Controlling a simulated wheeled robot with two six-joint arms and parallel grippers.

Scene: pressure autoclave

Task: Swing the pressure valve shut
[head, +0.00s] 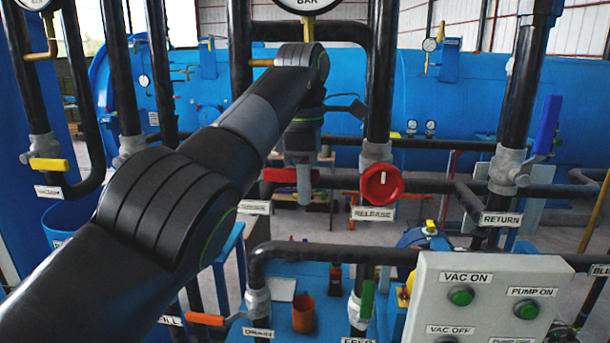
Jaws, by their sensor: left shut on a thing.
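My left arm comes in from the left and crosses the middle of the head view. Its gripper (303,178) points down and is shut on the red lever (278,175) of the pressure valve. The lever lies roughly level and points right, across its upright black pipe. The valve body is mostly hidden behind my arm. A partly covered label (255,207) hangs below it. My right gripper is not in view.
A red round release knob (381,184) is just right of the lever. A blue-handled return valve (547,125) is farther right. A grey button panel (490,300) stands at the front right. Upright black pipes and a large blue vessel (470,95) fill the back.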

